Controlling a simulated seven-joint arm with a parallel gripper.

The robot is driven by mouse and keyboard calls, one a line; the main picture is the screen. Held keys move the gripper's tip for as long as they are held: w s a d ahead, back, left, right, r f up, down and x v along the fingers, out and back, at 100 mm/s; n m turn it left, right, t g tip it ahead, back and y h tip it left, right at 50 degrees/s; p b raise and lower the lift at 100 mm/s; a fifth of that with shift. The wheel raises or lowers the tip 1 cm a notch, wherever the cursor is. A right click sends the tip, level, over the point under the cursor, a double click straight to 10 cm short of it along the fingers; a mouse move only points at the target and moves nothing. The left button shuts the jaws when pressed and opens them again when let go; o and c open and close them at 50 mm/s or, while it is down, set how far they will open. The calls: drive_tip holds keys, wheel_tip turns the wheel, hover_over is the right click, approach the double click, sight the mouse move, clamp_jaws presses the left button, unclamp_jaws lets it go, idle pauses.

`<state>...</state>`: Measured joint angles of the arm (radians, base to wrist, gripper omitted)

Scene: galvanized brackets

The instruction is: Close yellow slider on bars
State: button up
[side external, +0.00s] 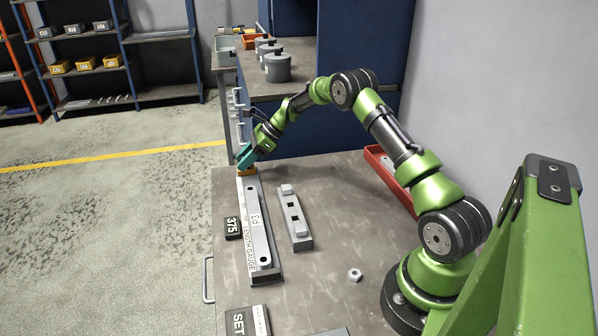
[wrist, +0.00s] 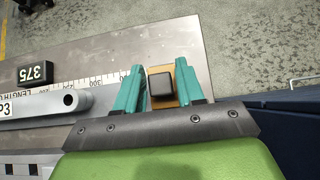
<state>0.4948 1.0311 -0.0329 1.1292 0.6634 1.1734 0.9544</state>
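The yellow slider (side external: 247,172) sits at the far end of the length gauge (side external: 250,232). In the wrist view the slider (wrist: 163,101) shows as an orange-yellow block with a black knob on top. My gripper (side external: 244,157) is over it, with teal fingers (wrist: 162,88) on either side of the block. Whether both fingers press on it cannot be told. A grey bar (side external: 258,222) with a printed label lies along the gauge. Its rounded end with a hole (wrist: 70,100) lies left of the left finger in the wrist view, apart from the slider.
A black 375 plate (side external: 233,228) lies left of the gauge. A grey bracket piece (side external: 294,217) lies to its right. A nut (side external: 355,274), a SET plate (side external: 246,321) and a red bin (side external: 388,176) are also on the bench. The bench's right-front area is mostly clear.

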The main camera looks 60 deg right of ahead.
clamp_jaws()
drive_tip(key=shift+s+a, duration=1.7)
drive_tip(key=shift+s, duration=0.1)
drive_tip(key=o, duration=0.5)
unclamp_jaws()
drive_tip(key=v, duration=1.7)
